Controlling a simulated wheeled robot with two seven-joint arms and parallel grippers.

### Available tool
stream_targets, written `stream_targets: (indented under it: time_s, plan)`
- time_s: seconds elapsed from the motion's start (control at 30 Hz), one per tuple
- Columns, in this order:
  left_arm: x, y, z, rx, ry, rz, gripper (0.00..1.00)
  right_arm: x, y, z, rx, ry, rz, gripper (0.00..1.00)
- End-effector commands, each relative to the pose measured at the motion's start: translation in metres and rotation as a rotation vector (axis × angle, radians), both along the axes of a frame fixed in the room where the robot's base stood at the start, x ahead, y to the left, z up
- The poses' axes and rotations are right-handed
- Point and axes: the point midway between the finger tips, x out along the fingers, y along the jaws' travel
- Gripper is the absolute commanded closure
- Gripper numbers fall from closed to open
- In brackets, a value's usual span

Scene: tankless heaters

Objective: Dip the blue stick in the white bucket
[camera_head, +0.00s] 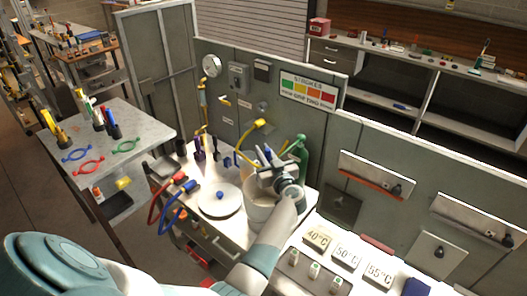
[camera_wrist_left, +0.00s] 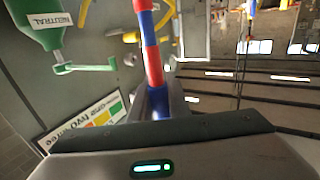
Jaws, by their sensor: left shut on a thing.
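My left gripper (camera_head: 268,158) is above the white bucket (camera_head: 258,214) on the bench, near its far rim. In the left wrist view, the gripper (camera_wrist_left: 152,103) is shut on a stick with blue and red bands (camera_wrist_left: 150,50), which rises past the fingers. In the head view I cannot make out the stick clearly, and I cannot tell whether its end is inside the bucket. My forearm hides the bucket's right side. My right gripper is not in view.
A white round plate (camera_head: 219,199) with a blue knob is left of the bucket. A grey panel (camera_head: 320,125) stands behind. Temperature blocks (camera_head: 347,255) lie to the right.

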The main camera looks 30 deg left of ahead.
Motion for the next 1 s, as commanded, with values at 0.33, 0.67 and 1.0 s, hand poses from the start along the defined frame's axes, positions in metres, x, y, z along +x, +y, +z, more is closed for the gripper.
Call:
stream_targets:
  time_s: [0.33,0.67,1.0]
  plan:
    - [0.000,0.000,0.027,-0.001,-0.002,0.000,1.00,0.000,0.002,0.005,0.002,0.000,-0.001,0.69]
    - [0.000,0.000,0.032,0.001,0.001,0.000,1.00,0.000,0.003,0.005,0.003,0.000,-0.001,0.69]
    - [0.000,0.000,0.032,0.000,0.000,0.000,1.00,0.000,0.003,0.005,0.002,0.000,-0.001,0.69]
